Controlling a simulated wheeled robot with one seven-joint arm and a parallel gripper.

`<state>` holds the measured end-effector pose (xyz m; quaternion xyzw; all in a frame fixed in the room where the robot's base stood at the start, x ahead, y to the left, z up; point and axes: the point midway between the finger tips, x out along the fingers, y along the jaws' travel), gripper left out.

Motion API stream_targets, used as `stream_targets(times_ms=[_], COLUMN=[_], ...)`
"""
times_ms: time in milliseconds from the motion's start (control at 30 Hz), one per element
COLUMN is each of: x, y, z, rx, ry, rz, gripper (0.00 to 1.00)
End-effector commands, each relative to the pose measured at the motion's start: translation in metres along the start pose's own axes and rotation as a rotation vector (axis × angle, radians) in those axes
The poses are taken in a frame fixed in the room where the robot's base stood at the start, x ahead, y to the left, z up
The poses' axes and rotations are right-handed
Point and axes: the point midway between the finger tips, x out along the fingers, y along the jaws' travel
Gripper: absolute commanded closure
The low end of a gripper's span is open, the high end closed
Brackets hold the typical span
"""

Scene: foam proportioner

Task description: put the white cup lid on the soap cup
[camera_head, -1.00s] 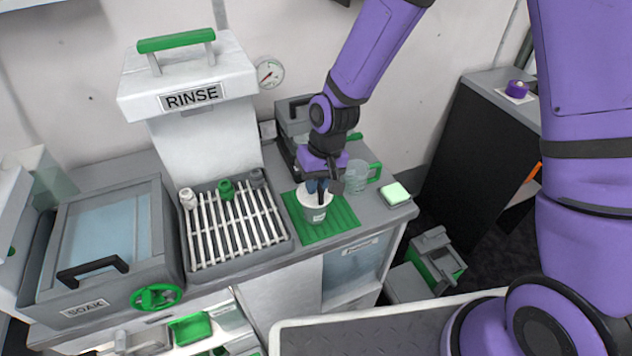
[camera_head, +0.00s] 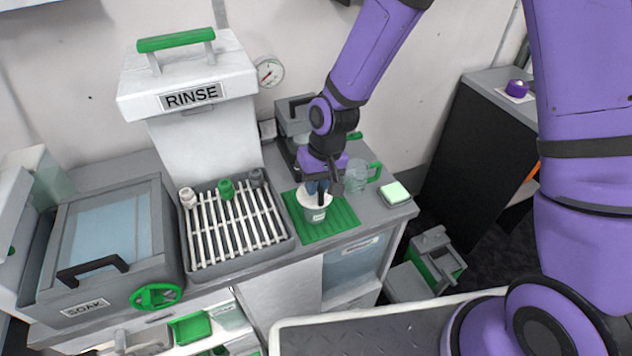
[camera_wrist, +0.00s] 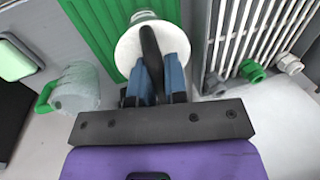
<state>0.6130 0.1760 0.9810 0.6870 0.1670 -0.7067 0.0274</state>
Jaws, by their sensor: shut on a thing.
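The white cup lid (camera_wrist: 134,48) is between the blue fingers of my gripper (camera_wrist: 160,72) in the wrist view. The gripper is shut on it. In the head view my gripper (camera_head: 318,190) is directly above the soap cup (camera_head: 316,214), a pale grey-white cup standing upright on the green ribbed mat (camera_head: 340,227). The lid (camera_head: 306,199) is at the cup's rim. I cannot tell whether it is fully seated, as the fingers hide part of it. In the wrist view the lid hides most of the cup.
A glass mug with a green handle (camera_head: 357,176) stands right of the gripper, near a green-topped block (camera_head: 394,194) by the counter edge. A rack with white bars (camera_head: 235,228) and several small knobs lies left of the mat. A grey machine (camera_head: 296,118) stands behind.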

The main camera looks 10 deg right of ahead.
Motion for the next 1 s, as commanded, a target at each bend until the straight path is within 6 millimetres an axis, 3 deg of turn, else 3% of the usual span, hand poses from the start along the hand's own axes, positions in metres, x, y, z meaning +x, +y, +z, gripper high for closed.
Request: stream_targets(times_ms=[333, 367, 400, 667, 1000], x=[0.006, 0.006, 0.005, 0.005, -0.016], y=[0.001, 0.001, 0.001, 0.001, 0.001], z=[0.000, 0.000, 0.000, 0.000, 0.000], rx=[0.000, 0.000, 0.000, 0.000, -0.001], ry=[0.000, 0.001, 0.001, 0.001, 0.002], rz=[0.000, 0.000, 0.000, 0.000, 0.000], gripper=[1.00, 0.79, 0.76, 0.76, 0.76])
